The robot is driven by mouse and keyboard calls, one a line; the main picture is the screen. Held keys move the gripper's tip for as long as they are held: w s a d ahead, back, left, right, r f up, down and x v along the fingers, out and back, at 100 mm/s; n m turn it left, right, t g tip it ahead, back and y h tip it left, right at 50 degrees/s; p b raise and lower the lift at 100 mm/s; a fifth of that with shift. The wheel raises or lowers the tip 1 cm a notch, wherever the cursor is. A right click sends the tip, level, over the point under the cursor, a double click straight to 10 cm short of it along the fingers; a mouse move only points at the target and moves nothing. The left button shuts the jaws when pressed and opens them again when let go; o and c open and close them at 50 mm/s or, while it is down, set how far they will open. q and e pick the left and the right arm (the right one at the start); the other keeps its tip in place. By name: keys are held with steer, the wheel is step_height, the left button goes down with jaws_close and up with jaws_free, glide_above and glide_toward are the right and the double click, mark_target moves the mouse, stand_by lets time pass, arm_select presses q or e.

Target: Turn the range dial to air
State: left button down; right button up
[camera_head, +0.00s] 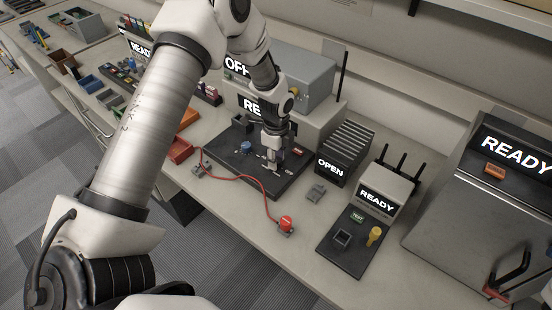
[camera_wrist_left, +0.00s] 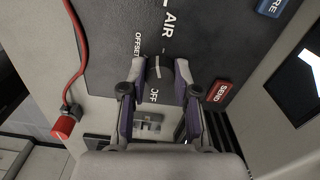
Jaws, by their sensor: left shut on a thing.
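The range dial sits on a dark panel (camera_head: 233,171), which also shows in the wrist view (camera_wrist_left: 110,22). My left gripper (camera_head: 272,160) reaches down to the panel. In the wrist view its two purple-backed fingers (camera_wrist_left: 160,72) are shut on the dial, one on each side. A short white mark (camera_wrist_left: 157,72) shows between the fingertips. The AIR label (camera_wrist_left: 168,18) lies beyond the fingertips, OFFSET (camera_wrist_left: 138,44) to the left, and a partly covered OFF label (camera_wrist_left: 153,96) on the near side. The dial's body is mostly hidden. My right gripper is not in view.
A red SEND button (camera_wrist_left: 219,93) is right of the fingers. A blue knob (camera_head: 246,147) stands on the panel. A red cable ends in a red plug (camera_head: 286,224) on the bench. An OPEN rack (camera_head: 345,145) and a READY unit (camera_head: 384,190) stand to the right.

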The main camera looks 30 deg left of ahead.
arm_select(q)
steer(key=shift+m, duration=2)
steer(key=c, duration=0.8)
jaws_free()
steer(key=shift+c, duration=0.2)
step_height(320, 180, up, 12)
steer(key=shift+f, duration=0.1)
